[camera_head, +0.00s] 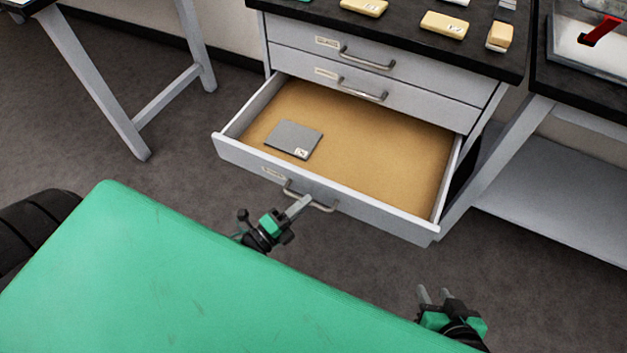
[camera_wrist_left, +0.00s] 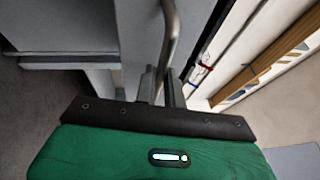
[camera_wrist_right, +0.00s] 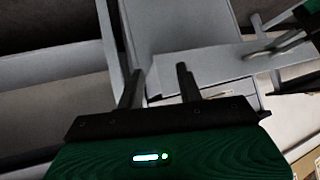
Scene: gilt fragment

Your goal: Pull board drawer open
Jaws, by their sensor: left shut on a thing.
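The bottom drawer (camera_head: 330,190) of the grey cabinet is pulled well out, showing its tan inside. A grey square board (camera_head: 293,139) with a small white label lies flat in its left part. My left gripper (camera_head: 298,207) is at the drawer's bar handle (camera_head: 322,205), shut on it. In the left wrist view the handle (camera_wrist_left: 170,40) runs between the fingers (camera_wrist_left: 160,88). My right gripper (camera_head: 432,294) is open and empty, below and apart from the drawer's right front corner. Its spread fingers show in the right wrist view (camera_wrist_right: 158,85).
Two closed drawers (camera_head: 365,75) with bar handles are above the open one. Yellow blocks (camera_head: 444,24) lie on the dark cabinet top. A table leg (camera_head: 97,80) stands at left, and a bench with a low grey shelf (camera_head: 560,185) at right. Floor shows in front.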

